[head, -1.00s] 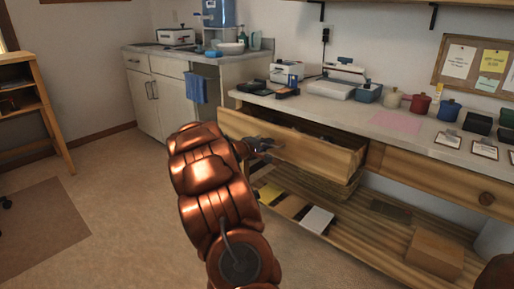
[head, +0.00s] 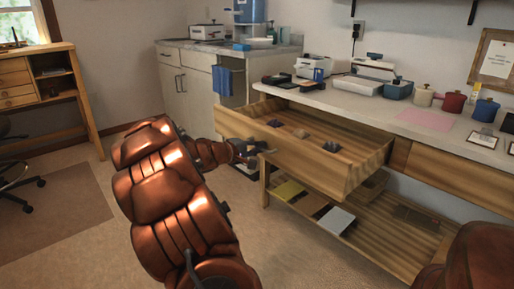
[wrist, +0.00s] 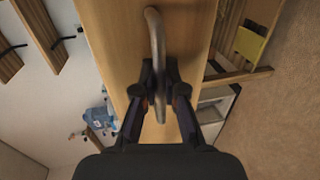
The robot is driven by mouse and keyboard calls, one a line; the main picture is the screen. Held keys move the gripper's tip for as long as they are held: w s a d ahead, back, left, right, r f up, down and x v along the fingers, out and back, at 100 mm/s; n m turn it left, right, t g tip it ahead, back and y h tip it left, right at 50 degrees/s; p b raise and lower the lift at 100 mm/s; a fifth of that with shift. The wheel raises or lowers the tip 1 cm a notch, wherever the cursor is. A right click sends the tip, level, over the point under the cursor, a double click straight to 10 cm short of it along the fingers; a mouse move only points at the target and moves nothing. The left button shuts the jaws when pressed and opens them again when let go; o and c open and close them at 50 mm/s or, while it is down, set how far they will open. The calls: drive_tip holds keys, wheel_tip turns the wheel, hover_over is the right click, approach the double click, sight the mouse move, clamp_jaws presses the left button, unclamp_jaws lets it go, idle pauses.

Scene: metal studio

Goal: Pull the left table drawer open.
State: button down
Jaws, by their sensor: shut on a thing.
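The left table drawer (head: 300,160) is pulled well out from under the worktop in the head view, with its inside and several small dark items showing. Its wooden front (wrist: 190,30) fills the middle of the wrist view. A curved metal handle (wrist: 155,28) stands out from that front. My gripper (wrist: 160,72) is shut on the handle, one finger on each side of it. In the head view my gripper (head: 256,155) is at the drawer front, and the handle is mostly hidden there.
The worktop (head: 355,108) carries scales, pots and boxes. A lower shelf (head: 375,245) under the drawer holds flat folders (head: 290,190). A white cabinet (head: 187,95) with a blue towel (head: 228,84) stands at the back left.

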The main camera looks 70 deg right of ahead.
drive_tip(key=shift+w, duration=0.1)
drive_tip(key=c, duration=1.2)
unclamp_jaws()
drive_tip(key=shift+a, duration=0.1)
drive_tip(key=v, duration=1.1)
drive_tip(key=shift+w+a+r, duration=0.15)
drive_tip(key=shift+a, duration=0.2)
drive_tip(key=s+a+r+n+t+y+p, duration=0.1)
drive_tip(key=s+a+r+y+p, duration=0.3)
drive_tip(key=a+r+p, duration=0.5)
drive_tip(key=s+a+r+n+t+y+p, duration=0.2)
drive_tip(key=s+a+r+y+p, duration=0.3)
drive_tip(key=a+p, duration=1.2)
drive_tip(key=s+a+r+n+t+y+p, duration=0.1)
drive_tip(key=s+a+r+y+p, duration=0.3)
drive_tip(key=a+r+p, duration=0.9)
drive_tip(key=shift+s+a+r+n+t+y+p, duration=0.1)
drive_tip(key=shift+a+r+n+t+y, duration=0.1)
drive_tip(key=shift+a, duration=1.3)
drive_tip(key=shift+s+a+r+n+t+y+p, duration=0.1)
drive_tip(key=shift+a+r+n+y, duration=0.1)
drive_tip(key=shift+a, duration=1.3)
drive_tip(key=shift+a+r+n+t+y+p, duration=0.1)
drive_tip(key=shift+a+r+y, duration=0.1)
drive_tip(key=shift+a, duration=1.25)
